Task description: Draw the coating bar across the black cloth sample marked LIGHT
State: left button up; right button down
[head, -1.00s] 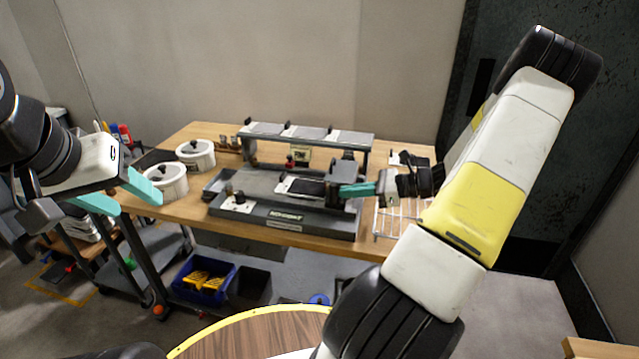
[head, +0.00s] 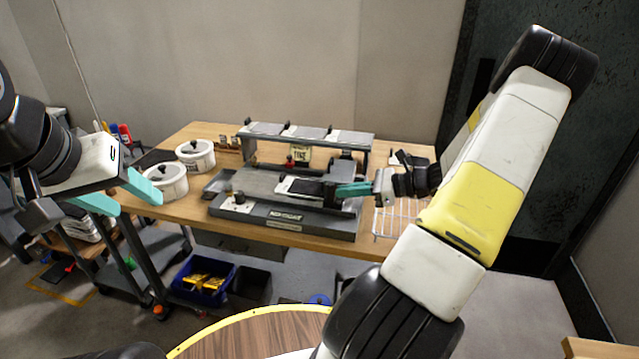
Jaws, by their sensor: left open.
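The black cloth sample (head: 307,188) lies with a white card edge on the bed of the grey coating machine (head: 285,215) on the wooden table. A LIGHT mark is not legible. My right gripper (head: 340,190), with teal fingers, is at the machine's right end, just right of the sample. A dark part beside its fingertips may be the coating bar, but I cannot make out its shape or whether the fingers grip it. My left gripper (head: 132,200) is open and empty, in the air at the left, in front of the table's left end.
Two white lidded pots (head: 168,182) stand left of the machine. A raised shelf (head: 305,133) with white panels runs behind it. A wire rack (head: 398,217) lies to the right, partly behind my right arm. A blue bin (head: 203,278) is below the table.

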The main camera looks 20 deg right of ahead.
jog(key=w+a, duration=0.8)
jog(key=a, duration=0.5)
dwell(3.9)
jog(key=shift+a, duration=0.1)
jog(key=shift+s+d, duration=0.5)
jog(key=shift+d, duration=0.35)
jog(key=shift+s+d, duration=0.5)
jog(key=shift+d, duration=0.35)
jog(key=s+a+r+n+g+h, duration=0.55)
jog(key=s+a+r+n, duration=0.25)
jog(key=s+r+n, duration=0.45)
jog(key=s+d+r+n+t+h, duration=0.1)
jog(key=s+r+n+t+h, duration=0.1)
jog(key=s+r+n, duration=0.2)
jog(key=s+d+r+n+t+h, duration=0.2)
jog(key=s+r+n, duration=0.3)
jog(key=s+n, duration=0.3)
jog(key=shift+s+d+h, duration=0.25)
jog(key=shift+s+h, duration=0.1)
jog(key=shift+s, duration=0.1)
